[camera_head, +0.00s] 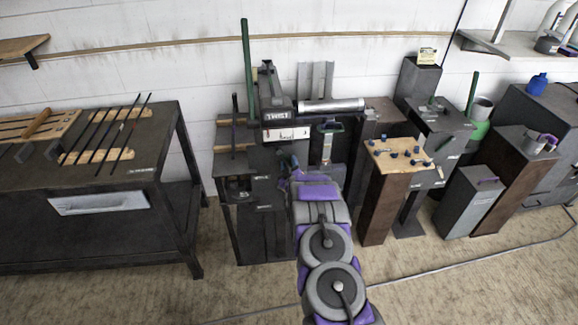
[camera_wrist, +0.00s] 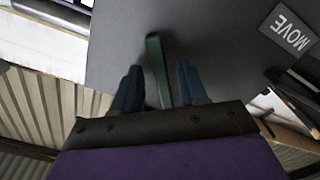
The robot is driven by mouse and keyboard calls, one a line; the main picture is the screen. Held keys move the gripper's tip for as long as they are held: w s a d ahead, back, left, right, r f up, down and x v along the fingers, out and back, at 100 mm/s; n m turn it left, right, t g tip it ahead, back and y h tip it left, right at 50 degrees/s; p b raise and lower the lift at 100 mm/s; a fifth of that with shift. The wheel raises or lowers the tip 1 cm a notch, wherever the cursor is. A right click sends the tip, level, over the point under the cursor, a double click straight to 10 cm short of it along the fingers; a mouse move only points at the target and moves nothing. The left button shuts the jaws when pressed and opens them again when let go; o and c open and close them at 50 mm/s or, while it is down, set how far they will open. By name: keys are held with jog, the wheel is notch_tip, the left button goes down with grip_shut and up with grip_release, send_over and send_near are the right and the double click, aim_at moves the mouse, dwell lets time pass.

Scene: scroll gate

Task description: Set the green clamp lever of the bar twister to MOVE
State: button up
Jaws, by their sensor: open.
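The bar twister is a dark grey machine labelled TWIST (camera_head: 268,95) in the head view. A dark green lever (camera_wrist: 156,62) stands out from its grey face (camera_wrist: 205,40) in the wrist view. My gripper (camera_wrist: 158,82) is open, with one blue finger on each side of the lever. I see a gap on both sides, and the lever's tip reaches beyond the fingertips in the picture. A MOVE label (camera_wrist: 288,27) is on the grey face, up and right of the lever. In the head view my arm covers the area around the gripper, and I cannot make out the clamp lever.
A tall green handle (camera_head: 247,62) rises at the twister's left. A wood-topped stand (camera_head: 388,200) with small blue parts is close on the right. A dark workbench (camera_head: 75,222) with thin rods is at the left. Bare floor lies in front.

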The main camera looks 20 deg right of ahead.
jog(key=shift+c, duration=0.2)
jog(key=shift+a, duration=0.1)
grip_shut()
dwell(0.4)
